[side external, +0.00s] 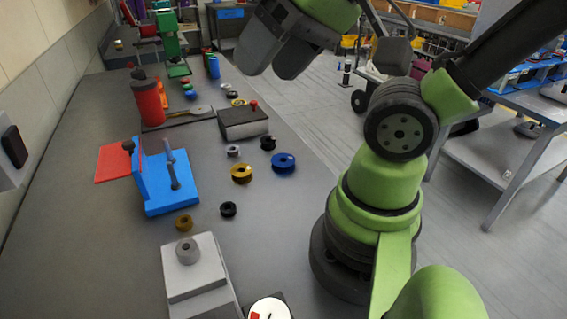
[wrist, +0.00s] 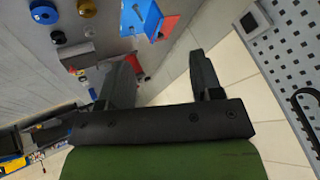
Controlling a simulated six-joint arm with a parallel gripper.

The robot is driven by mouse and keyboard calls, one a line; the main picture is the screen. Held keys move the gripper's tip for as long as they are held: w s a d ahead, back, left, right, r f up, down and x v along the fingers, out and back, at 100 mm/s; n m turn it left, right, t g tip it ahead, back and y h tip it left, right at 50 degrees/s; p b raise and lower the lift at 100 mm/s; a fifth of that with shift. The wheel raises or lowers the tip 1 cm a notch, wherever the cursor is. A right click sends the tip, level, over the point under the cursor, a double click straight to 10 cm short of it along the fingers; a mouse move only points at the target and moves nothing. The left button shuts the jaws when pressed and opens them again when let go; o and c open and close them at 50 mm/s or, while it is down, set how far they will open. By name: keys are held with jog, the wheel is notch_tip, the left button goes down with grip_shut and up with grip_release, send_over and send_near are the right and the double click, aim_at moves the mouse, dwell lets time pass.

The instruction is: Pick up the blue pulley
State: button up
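The blue pulley (side external: 284,163) lies flat on the grey table near its right edge in the side view. It also shows at the top left corner of the wrist view (wrist: 44,12). My gripper (side external: 270,66) is high above the table, beyond and above the pulley in the side picture, and well apart from it. In the wrist view its two fingers (wrist: 163,62) stand wide apart with nothing between them.
Near the blue pulley lie a yellow pulley (side external: 241,173) and a black one (side external: 268,143). A grey box (side external: 243,122) stands behind them. A blue fixture (side external: 168,178) and red cylinder (side external: 148,101) stand further left. The table is clear just in front of the pulley.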

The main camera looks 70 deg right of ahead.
jog(key=o, duration=0.5)
jog(key=shift+o, duration=0.2)
jog(key=n+g+h, duration=0.2)
jog(key=n+g, duration=0.1)
jog(key=g, duration=0.4)
send_over(285, 159)
jog(key=f, duration=2.5)
jog(key=shift+a+f, duration=0.1)
jog(key=shift+a, duration=0.2)
jog(key=shift+s+a+f, duration=0.1)
jog(key=shift+a+f, duration=0.05)
jog(key=shift+f, duration=2.8)
